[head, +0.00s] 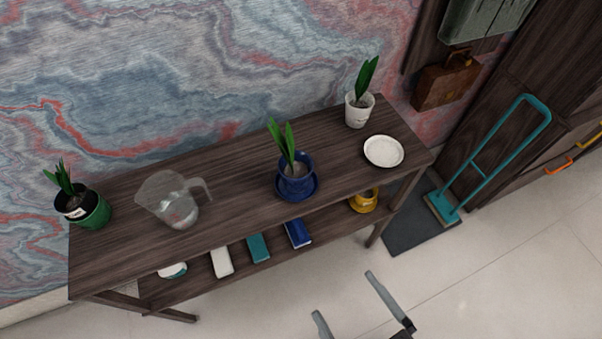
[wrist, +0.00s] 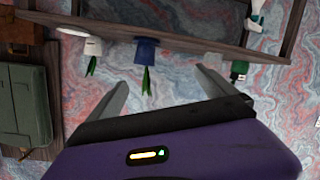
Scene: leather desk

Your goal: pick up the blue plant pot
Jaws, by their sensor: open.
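The blue plant pot (head: 296,184) stands upright on a blue saucer in the middle of the wooden console table's top (head: 235,160), with green leaves rising from it. In the wrist view the blue pot (wrist: 147,48) appears upside down near the top, beyond the gap between the fingers. My gripper (head: 345,295) is open and empty, in front of the table at the bottom of the head view, well apart from the pot. Its two grey fingers also show spread in the wrist view (wrist: 162,88).
A white pot (head: 359,110) and a white plate (head: 383,151) stand to the right. A clear pitcher (head: 172,200) and green pot (head: 84,208) stand to the left. The lower shelf holds books (head: 298,233) and a yellow cup (head: 363,201). A teal hand truck (head: 490,160) stands right.

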